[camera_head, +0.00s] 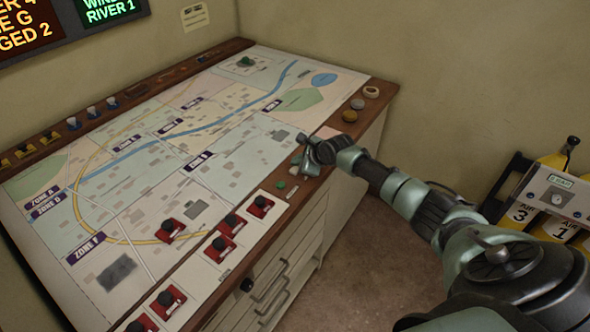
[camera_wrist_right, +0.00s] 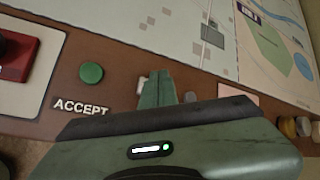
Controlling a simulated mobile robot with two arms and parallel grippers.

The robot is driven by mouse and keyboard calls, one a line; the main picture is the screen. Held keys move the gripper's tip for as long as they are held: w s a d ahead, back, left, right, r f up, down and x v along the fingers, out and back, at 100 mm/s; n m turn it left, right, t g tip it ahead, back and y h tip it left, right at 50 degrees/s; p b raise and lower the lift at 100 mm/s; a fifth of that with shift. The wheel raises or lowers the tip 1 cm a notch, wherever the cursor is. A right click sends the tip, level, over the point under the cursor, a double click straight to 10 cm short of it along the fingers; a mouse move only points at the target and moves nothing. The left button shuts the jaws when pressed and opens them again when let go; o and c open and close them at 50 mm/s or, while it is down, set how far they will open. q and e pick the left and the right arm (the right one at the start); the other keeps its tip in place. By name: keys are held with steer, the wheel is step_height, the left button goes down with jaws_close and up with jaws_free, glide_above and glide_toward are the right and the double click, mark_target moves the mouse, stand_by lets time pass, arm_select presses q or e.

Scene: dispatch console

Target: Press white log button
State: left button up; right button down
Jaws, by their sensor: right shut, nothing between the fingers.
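My right gripper (camera_head: 300,158) is shut and empty, low over the brown front ledge of the map console. In the right wrist view its closed green fingers (camera_wrist_right: 160,88) point at the ledge. A small white piece (camera_wrist_right: 142,85) shows just left of the fingertips, mostly hidden behind them; it may be the white log button, but I see no log label. I cannot tell whether the fingers touch it. The green ACCEPT button (camera_wrist_right: 91,73) lies left of the fingers; it also shows in the head view (camera_head: 281,185). My left gripper is out of view.
Red switch boxes (camera_head: 261,206) line the panel left of the green button. Yellowish round things (camera_head: 349,116) sit farther right on the ledge. The map board (camera_head: 130,180) spreads behind. Air cylinders (camera_head: 555,205) stand at the far right.

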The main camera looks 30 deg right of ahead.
steer(key=shift+f, duration=0.15)
stand_by(0.6)
steer(key=shift+f, duration=0.25)
steer(key=shift+f, duration=0.45)
stand_by(0.8)
steer(key=shift+r+p, duration=0.8)
steer(key=shift+p, duration=0.2)
step_height(320, 180, up, 5)
steer(key=p, duration=0.6)
